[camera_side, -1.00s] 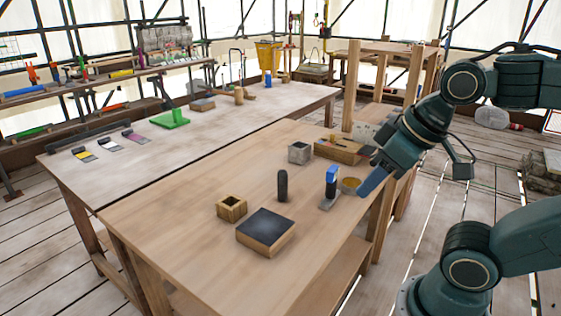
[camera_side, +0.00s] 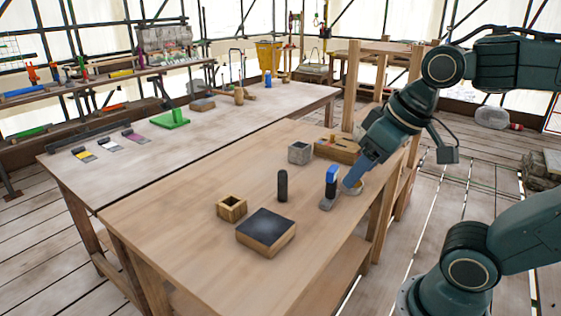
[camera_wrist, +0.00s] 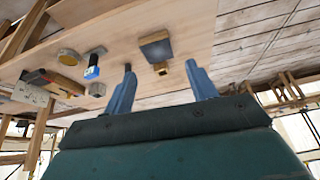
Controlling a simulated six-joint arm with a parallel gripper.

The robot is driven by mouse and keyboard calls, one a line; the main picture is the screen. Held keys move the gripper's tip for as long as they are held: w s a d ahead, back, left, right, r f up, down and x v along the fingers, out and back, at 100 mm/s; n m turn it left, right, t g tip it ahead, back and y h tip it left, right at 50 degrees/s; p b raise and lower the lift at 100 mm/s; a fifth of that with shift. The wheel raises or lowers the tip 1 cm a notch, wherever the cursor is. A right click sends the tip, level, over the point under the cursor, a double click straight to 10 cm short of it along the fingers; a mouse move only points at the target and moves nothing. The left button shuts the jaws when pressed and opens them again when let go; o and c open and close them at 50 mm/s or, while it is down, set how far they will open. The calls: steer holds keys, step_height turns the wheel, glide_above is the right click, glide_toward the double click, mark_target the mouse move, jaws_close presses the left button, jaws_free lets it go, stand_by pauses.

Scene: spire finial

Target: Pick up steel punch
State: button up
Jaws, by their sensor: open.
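A dark, slim, round-topped cylinder (camera_side: 282,185) stands upright on the near wooden table; it is the likeliest steel punch, though I cannot be sure. It also shows in the wrist view (camera_wrist: 127,67), close to one fingertip in the picture. A blue-topped object on a grey foot (camera_side: 330,188) stands to its right and shows in the wrist view (camera_wrist: 92,72). My gripper (camera_side: 352,182) is open and empty, above the table's right side, just right of the blue-topped object. Its two blue fingers are spread in the wrist view (camera_wrist: 160,75).
A small hollow wooden box (camera_side: 232,208) and a dark-topped block (camera_side: 266,231) lie left of the cylinder. The table's left part is clear.

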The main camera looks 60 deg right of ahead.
steer(key=w+d+r+m+g, duration=0.1)
steer(key=w+d+m, duration=0.1)
steer(key=w, duration=0.3)
steer(key=w+d+r+m, duration=0.1)
steer(key=w+r+m, duration=0.1)
steer(key=w, duration=0.3)
steer(key=m+g, duration=0.4)
steer(key=m, duration=0.6)
glide_above(282, 171)
steer(key=f, duration=1.6)
steer(key=shift+s+a, duration=0.1)
steer(key=shift+a, duration=0.25)
steer(key=shift+d+f, duration=0.25)
steer(key=shift+f, duration=4.4)
steer(key=shift+f, duration=0.1)
steer(key=shift+d+f, duration=0.2)
steer(key=shift+f, duration=2.3)
